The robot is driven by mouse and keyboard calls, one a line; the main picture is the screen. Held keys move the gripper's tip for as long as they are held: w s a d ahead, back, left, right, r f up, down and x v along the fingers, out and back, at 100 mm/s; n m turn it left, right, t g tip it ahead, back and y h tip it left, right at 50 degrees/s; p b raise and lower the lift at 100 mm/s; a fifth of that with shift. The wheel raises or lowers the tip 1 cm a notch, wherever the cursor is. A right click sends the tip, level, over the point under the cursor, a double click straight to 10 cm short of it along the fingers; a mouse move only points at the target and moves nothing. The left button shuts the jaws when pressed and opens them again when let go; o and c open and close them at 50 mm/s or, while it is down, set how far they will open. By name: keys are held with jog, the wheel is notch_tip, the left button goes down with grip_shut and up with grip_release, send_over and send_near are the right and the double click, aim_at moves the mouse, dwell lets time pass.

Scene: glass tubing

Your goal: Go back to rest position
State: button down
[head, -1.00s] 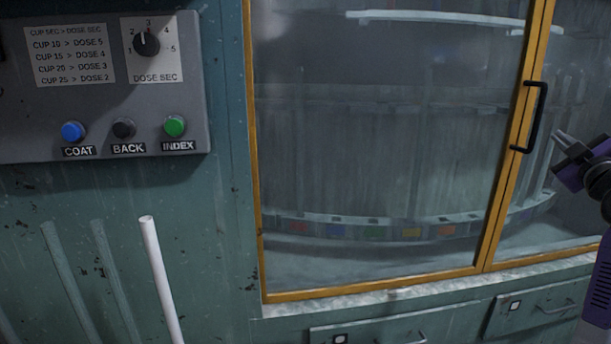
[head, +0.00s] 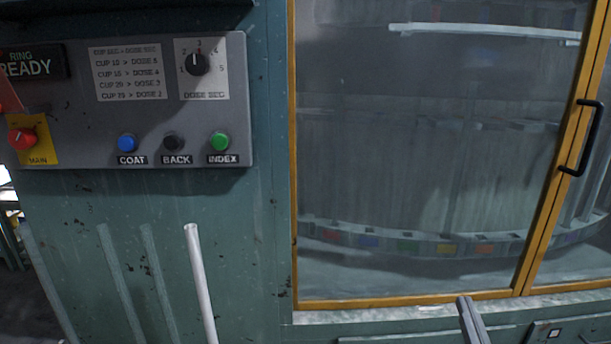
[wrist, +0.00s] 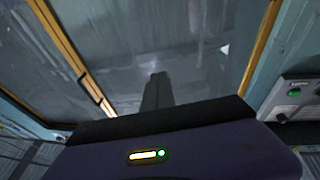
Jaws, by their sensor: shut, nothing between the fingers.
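My gripper (head: 465,299) shows only as grey fingertips rising from the bottom edge of the head view, in front of the lower sill of the glass cabinet. In the wrist view, its two fingers (wrist: 155,88) are together with nothing between them, pointing towards the cabinet glass. The rest of my arm is out of the head view.
A grey control panel (head: 75,110) with a dial and blue, black and green buttons is at the left. A yellow-framed glass door (head: 420,190) with a black handle (head: 583,140) fills the right. A white tube (head: 200,280) stands against the green wall.

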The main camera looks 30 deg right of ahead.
jog(key=s+a+f+n+y+p, duration=0.1)
jog(key=s+a+y, duration=0.3)
jog(key=a, duration=0.5)
jog(key=s+a+f+n+y+p, duration=0.1)
jog(key=s+a+f+n+y, duration=0.2)
jog(key=s+a+y, duration=0.2)
jog(key=s+a+f+n+g+y+p, duration=0.1)
jog(key=s+a+f+n+y, duration=0.2)
jog(key=s+a, duration=0.5)
jog(key=a+y, duration=0.1)
jog(key=a, duration=0.5)
jog(key=shift+p, duration=0.4)
jog(key=shift+s, duration=0.1)
